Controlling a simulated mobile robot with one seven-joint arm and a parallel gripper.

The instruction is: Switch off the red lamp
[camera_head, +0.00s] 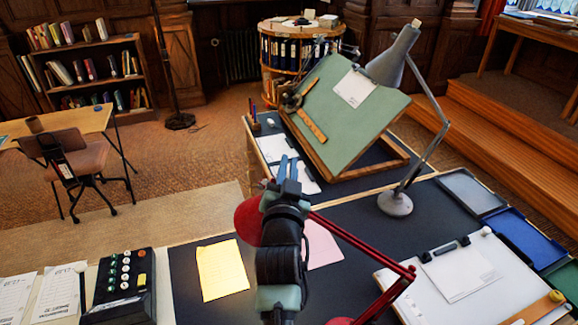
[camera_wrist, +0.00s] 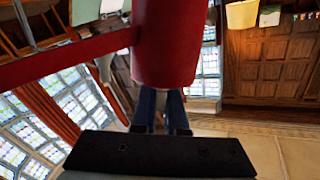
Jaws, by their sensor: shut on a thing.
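The red lamp has a round red head (camera_head: 247,222), partly hidden behind my wrist in the head view. Its thin red arm (camera_head: 362,242) bends at the lower right, and part of its red base shows at the bottom edge. In the wrist view the red head (camera_wrist: 166,45) fills the upper middle, with a red arm bar running left. My gripper (camera_head: 289,168) has blue fingers, which also show in the wrist view (camera_wrist: 161,106) right at the red head's lower end. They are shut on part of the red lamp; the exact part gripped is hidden.
A grey lamp (camera_head: 396,203) and a tilted green drafting board (camera_head: 345,120) stand behind my gripper. A yellow sheet (camera_head: 222,270) and a pink sheet (camera_head: 322,246) lie on the dark desk. A button box (camera_head: 120,285) is left, a white board (camera_head: 500,300) right.

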